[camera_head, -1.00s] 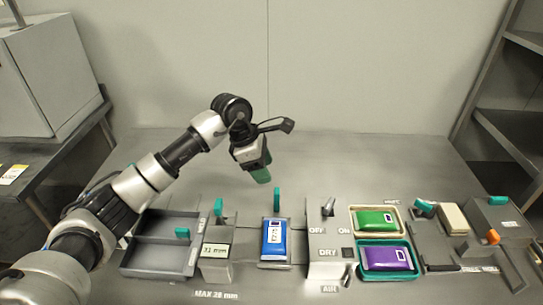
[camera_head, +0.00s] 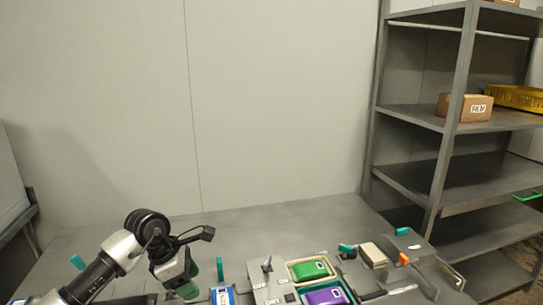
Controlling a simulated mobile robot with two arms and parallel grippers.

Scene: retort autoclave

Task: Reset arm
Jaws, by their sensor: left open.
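My left arm comes in from the lower left. Its gripper (camera_head: 190,283) has green fingertips, points down and is open, with nothing seen between the fingers. It hangs above the grey table (camera_head: 290,222), left of a blue pouch (camera_head: 222,296) that is cut off by the bottom edge. My right gripper is not in view.
A green pouch (camera_head: 309,270) and a purple pouch (camera_head: 326,296) lie in trays to the right. A switch panel (camera_head: 268,285) stands between them and my gripper. A metal shelf (camera_head: 440,185) holds a cardboard box (camera_head: 465,107) and a yellow crate (camera_head: 515,97). The back of the table is clear.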

